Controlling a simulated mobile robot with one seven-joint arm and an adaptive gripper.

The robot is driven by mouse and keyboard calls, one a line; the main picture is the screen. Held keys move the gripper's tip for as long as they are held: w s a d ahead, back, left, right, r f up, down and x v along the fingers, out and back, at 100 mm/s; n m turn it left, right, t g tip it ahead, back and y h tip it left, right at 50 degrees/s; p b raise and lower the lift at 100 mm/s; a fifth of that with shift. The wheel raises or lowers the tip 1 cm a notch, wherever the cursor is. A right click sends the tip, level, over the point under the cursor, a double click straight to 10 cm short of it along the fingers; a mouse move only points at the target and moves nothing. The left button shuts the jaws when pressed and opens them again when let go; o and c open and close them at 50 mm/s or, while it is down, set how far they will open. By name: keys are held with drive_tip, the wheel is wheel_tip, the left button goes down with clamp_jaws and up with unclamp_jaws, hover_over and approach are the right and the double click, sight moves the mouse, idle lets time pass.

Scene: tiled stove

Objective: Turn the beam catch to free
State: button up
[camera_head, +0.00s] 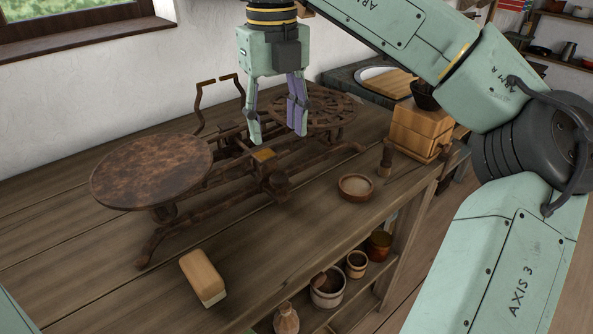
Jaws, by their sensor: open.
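An old rusty balance scale (225,188) stands on the wooden table, with a round solid plate (152,171) at the left and a pierced round plate (313,108) at the right. A small brass-coloured piece (264,155) sits at the middle of its beam; I cannot tell whether this is the beam catch or how it is set. My gripper (278,138) points down above the scale, between the two plates. Its fingers are open and spread, with nothing between them. The fingertips appear over the beam near the brass piece; their gap to it is unclear.
A tan block (203,278) lies at the table's front left. A small bowl (356,187), a short dark peg-like item (385,158) and a wooden box mill (421,128) stand at the right. Pots (327,289) fill the shelf below. The table's left part is clear.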

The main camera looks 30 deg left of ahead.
sight(279, 176)
wheel_tip(279, 176, down, 10)
drive_tip(key=shift+r, duration=0.1)
drive_tip(key=shift+c, duration=0.6)
clamp_jaws()
